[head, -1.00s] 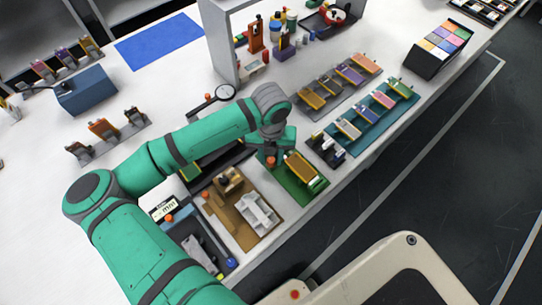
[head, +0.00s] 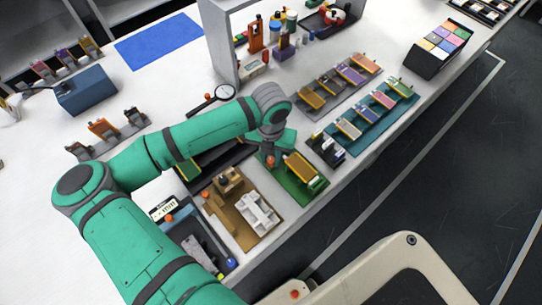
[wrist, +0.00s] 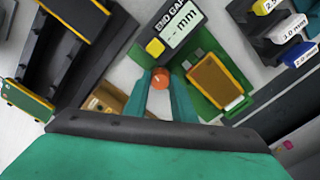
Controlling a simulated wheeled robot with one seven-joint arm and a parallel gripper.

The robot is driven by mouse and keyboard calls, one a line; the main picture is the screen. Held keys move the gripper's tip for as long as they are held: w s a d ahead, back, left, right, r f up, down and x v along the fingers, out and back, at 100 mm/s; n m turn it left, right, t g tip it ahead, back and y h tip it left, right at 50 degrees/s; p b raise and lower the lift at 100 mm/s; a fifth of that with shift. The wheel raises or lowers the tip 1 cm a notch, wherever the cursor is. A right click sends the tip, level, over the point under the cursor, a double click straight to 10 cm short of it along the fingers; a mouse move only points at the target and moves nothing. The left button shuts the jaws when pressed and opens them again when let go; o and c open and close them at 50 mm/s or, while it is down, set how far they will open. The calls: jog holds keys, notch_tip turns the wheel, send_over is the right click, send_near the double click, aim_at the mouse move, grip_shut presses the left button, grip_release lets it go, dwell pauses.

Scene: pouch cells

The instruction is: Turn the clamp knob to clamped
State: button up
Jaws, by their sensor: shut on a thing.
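The orange-red clamp knob (wrist: 160,78) is between my fingertips in the wrist view, and it shows small under my gripper (head: 270,157) in the head view. My gripper (wrist: 161,88) is shut on the knob from above. The knob is at the left end of a green fixture (head: 311,193). An orange-yellow pouch cell (head: 300,166) lies on this fixture, right of my gripper; it also shows in the wrist view (wrist: 215,81). My fingers hide part of the knob, and I cannot tell its clamp setting.
A display marked END GAP (wrist: 182,24) with a yellow button stands beside the fixture. A brown fixture (head: 224,217) with a white part is at front left. A teal tray (head: 374,124) of cells is at right. A magnifier (head: 224,92) stands behind my arm.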

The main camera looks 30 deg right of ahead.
aim_at(271, 159)
jog(key=m, duration=0.4)
jog(key=shift+m, duration=2.2)
jog(key=o, duration=0.8)
notch_tip(271, 159, up, 11)
jog(key=shift+f, duration=0.1)
jog(key=shift+w, duration=0.1)
